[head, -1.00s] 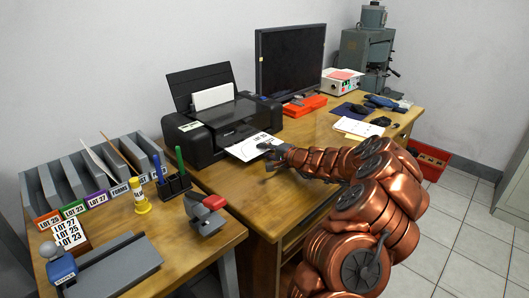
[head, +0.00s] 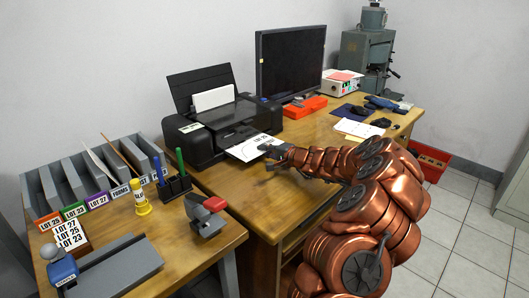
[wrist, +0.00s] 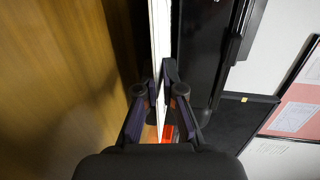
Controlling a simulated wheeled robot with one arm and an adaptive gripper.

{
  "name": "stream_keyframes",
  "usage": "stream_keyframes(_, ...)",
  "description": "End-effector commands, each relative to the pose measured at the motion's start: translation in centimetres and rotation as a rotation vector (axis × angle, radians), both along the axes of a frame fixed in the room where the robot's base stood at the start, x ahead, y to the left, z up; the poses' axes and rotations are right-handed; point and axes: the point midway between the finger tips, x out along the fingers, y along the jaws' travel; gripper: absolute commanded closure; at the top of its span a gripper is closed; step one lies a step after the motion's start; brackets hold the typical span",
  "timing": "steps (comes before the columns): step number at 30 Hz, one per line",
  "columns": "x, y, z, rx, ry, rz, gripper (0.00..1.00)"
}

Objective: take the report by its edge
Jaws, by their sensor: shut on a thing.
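The report (head: 254,147) is a white printed sheet reading LOT 25, lying on the output of the black printer (head: 216,128) and sticking out over the desk. My gripper (head: 271,156) is at its right edge. In the wrist view the sheet shows edge-on as a white strip (wrist: 161,60), running between the two fingers of my gripper (wrist: 161,92). The fingers are shut on the sheet's edge. The exact contact at the fingertips is small in the head view.
The monitor (head: 291,62) and an orange box (head: 305,107) stand behind my gripper. Bare desk (head: 225,180) lies in front of the printer.

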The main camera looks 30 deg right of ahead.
Motion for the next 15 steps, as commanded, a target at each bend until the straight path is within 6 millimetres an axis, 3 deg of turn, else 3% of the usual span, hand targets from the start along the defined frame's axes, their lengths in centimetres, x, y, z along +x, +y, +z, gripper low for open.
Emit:
stream_keyframes(4,0.0,0.0,1.8,-0.003,-0.001,0.0,1.0)
stream_keyframes(15,-0.8,-0.3,2.1,0.0,-0.003,-0.002,1.0)
